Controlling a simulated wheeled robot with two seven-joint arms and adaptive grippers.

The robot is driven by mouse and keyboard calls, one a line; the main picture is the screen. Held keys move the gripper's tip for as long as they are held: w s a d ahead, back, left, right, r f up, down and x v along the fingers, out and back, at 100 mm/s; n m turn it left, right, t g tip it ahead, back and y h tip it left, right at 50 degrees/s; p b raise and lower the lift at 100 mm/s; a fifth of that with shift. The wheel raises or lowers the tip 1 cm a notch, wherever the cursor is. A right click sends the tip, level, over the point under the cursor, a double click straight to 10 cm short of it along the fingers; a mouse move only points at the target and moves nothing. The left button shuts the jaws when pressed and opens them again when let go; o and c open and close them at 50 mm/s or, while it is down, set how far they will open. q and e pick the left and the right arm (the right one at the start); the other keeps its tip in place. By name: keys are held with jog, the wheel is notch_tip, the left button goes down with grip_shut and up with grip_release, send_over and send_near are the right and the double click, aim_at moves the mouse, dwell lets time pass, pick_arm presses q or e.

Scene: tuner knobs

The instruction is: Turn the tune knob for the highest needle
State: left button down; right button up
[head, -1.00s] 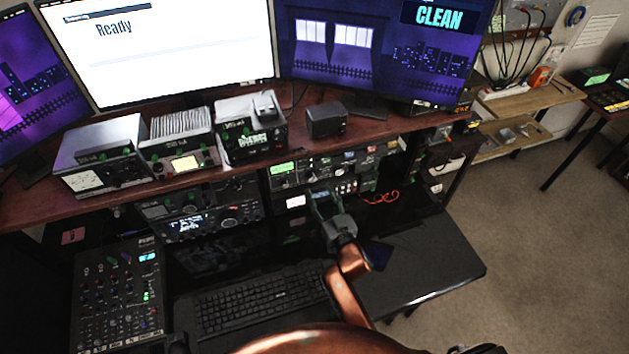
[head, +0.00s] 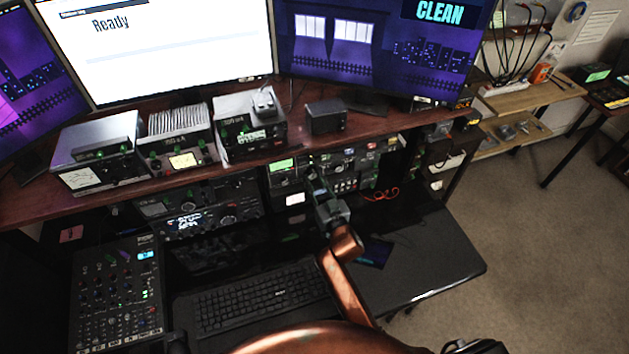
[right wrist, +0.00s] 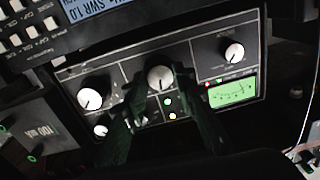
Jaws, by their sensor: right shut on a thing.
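The tuner panel (right wrist: 205,75) fills the middle of the right wrist view, with several white-capped knobs. My right gripper (right wrist: 160,82) has its dark fingers on both sides of the upper middle knob (right wrist: 160,77) and is shut on it. I cannot read this knob's label. A green-lit needle meter (right wrist: 232,92) is at the panel's lower right; its needle position is too small to tell. In the head view my right gripper (head: 318,188) reaches the rack under the shelf and hides part of it. My left gripper is not in view.
Other knobs sit close by at left (right wrist: 90,98) and right (right wrist: 235,52). In the head view a shelf (head: 375,134) overhangs the rack. A keyboard (head: 262,297) and a mixer (head: 116,293) lie in front. The desk's right part (head: 430,262) is mostly clear.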

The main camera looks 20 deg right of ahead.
jog(key=c, duration=0.5)
jog(key=shift+c, duration=0.2)
jog(key=n+p, duration=0.2)
jog(key=n, duration=0.1)
jog(key=shift+r+n, duration=0.1)
jog(key=shift+n, duration=0.3)
jog(key=shift+n+p, duration=0.4)
jog(key=shift+n, duration=1.5)
jog(key=o, duration=1.2)
jog(key=shift+c, duration=0.2)
